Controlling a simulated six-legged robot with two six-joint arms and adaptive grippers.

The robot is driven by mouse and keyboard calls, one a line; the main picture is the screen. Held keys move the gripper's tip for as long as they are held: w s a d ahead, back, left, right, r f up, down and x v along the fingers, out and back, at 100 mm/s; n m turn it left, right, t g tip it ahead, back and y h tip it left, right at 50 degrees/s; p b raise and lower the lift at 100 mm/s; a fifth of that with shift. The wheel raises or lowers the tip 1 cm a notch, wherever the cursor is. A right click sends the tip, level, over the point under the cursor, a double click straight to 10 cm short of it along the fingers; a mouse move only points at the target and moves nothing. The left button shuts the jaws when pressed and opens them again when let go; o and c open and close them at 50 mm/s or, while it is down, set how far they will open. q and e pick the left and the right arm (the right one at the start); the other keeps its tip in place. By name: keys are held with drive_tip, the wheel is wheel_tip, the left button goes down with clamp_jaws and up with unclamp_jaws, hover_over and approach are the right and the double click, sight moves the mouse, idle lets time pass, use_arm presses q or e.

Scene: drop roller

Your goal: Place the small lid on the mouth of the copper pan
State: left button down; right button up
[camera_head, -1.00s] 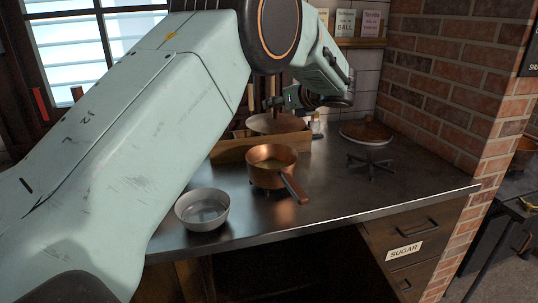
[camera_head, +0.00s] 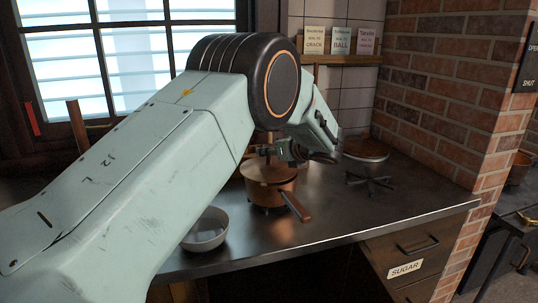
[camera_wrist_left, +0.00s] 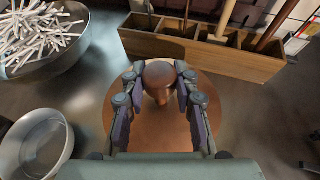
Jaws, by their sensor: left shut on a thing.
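My left gripper (camera_head: 273,152) reaches over the counter and is shut on the knob (camera_wrist_left: 160,78) of the small copper lid (camera_head: 266,173). In the left wrist view the fingers stand on both sides of the knob, and the round lid (camera_wrist_left: 120,85) spreads below them. The copper pan (camera_head: 266,194) stands on the counter with its handle toward the front right. The lid looks level and covers the pan's mouth from view. I cannot tell whether the lid touches the rim. My right gripper is not in view.
A metal bowl (camera_head: 207,232) stands left of the pan. A wooden divided box (camera_wrist_left: 195,48) with utensils stands behind, and a bowl of white sticks (camera_wrist_left: 42,42) is beside it. The front counter (camera_head: 350,220) is clear.

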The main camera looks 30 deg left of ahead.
use_arm(q)
drive_tip(key=shift+w+d+f, duration=0.3)
drive_tip(key=shift+d+f, duration=0.05)
drive_tip(key=c, duration=1.5)
unclamp_jaws()
drive_tip(key=shift+w+f, duration=0.1)
drive_tip(key=shift+f, duration=0.05)
drive_tip(key=o, duration=0.5)
drive_tip(key=shift+s+a, duration=0.3)
drive_tip(key=shift+a, duration=0.05)
drive_tip(key=shift+w+d, duration=0.2)
drive_tip(key=shift+d, duration=0.1)
drive_tip(key=p+v, duration=0.1)
drive_tip(key=v, duration=1.1)
drive_tip(key=shift+s+a, duration=0.1)
drive_tip(key=shift+s, duration=0.05)
